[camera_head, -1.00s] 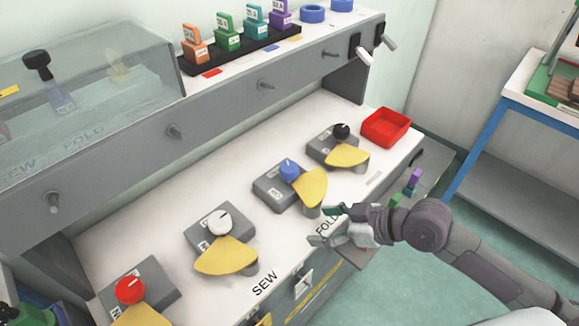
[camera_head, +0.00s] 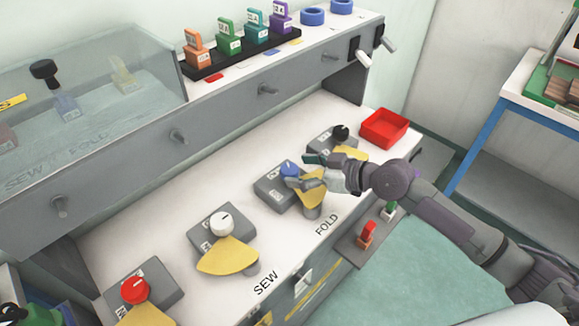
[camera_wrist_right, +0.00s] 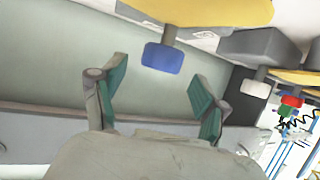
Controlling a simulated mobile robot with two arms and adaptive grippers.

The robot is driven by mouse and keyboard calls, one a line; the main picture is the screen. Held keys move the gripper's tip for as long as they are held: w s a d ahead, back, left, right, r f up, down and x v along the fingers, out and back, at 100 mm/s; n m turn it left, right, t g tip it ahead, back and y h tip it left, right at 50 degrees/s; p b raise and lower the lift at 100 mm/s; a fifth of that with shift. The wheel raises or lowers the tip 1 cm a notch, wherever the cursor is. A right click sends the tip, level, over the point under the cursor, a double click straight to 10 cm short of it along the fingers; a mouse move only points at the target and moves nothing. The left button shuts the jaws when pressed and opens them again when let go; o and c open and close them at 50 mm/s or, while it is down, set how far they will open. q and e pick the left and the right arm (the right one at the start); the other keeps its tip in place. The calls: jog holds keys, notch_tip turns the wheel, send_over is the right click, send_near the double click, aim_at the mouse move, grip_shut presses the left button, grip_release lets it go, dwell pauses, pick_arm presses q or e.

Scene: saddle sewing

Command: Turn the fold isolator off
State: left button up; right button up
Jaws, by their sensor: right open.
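A grey box (camera_head: 268,187) with a blue knob (camera_head: 289,167) and a yellow fan-shaped plate (camera_head: 312,196) sits on the white bench, behind the printed word FOLD (camera_head: 327,224). My right gripper (camera_head: 306,170) is open beside the blue knob, its fingers reaching left over the yellow plate and covering part of it. In the right wrist view the blue knob (camera_wrist_right: 163,58) appears upside down, between and slightly beyond the open fingers (camera_wrist_right: 158,84). I see no contact. My left gripper is not in view.
Similar boxes carry a black knob (camera_head: 340,133), a white knob (camera_head: 222,223) and a red knob (camera_head: 134,290). A red tray (camera_head: 385,128) stands at the bench's far end. Coloured tags (camera_head: 228,39) stand on the upper shelf. Red and green pieces (camera_head: 367,234) sit on a front ledge.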

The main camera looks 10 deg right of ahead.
aim_at(293, 170)
jog(key=shift+x, duration=1.85)
jog(key=shift+s, duration=0.1)
grip_shut()
